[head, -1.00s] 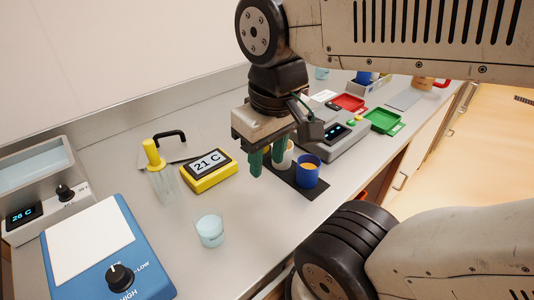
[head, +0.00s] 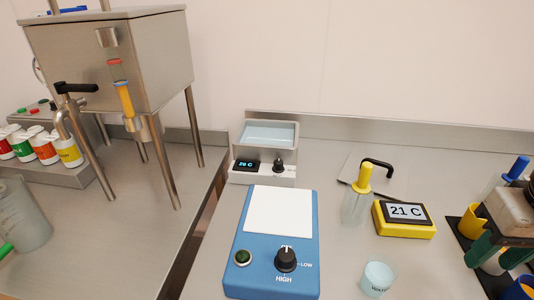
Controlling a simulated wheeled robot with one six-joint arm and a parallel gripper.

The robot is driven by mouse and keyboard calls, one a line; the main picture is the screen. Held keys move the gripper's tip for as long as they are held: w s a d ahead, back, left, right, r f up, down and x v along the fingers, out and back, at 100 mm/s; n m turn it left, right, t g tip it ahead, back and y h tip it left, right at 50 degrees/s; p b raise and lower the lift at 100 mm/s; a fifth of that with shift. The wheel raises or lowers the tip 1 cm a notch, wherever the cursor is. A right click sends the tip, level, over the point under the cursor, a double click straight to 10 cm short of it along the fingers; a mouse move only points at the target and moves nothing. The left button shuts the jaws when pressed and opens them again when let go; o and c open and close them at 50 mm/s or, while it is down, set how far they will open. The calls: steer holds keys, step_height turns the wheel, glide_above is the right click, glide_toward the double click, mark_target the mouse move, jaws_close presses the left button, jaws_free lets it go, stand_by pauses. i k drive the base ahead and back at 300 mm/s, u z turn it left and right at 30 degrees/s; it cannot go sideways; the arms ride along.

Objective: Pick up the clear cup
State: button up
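The clear cup (head: 378,279) stands upright on the steel bench at the bottom of the head view, right of the blue hotplate. It is see-through, holds something pale blue, and bears dark lettering. My gripper (head: 497,254) is at the right edge, partly cut off by the frame.
The blue hotplate (head: 243,257), a yellow-capped clear bottle (head: 354,209) and a yellow thermometer (head: 384,224) surround the clear cup. Left are a water bath (head: 262,171), a steel hopper (head: 160,60) and a large beaker (head: 25,225). A gap separates the two benches.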

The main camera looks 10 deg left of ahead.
mark_target(379, 273)
steer(key=k, duration=0.5)
steer(key=z, duration=1.7)
steer(key=k, duration=1.1)
steer(key=u, duration=2.2)
steer(key=i, duration=0.5)
steer(key=z, duration=0.05)
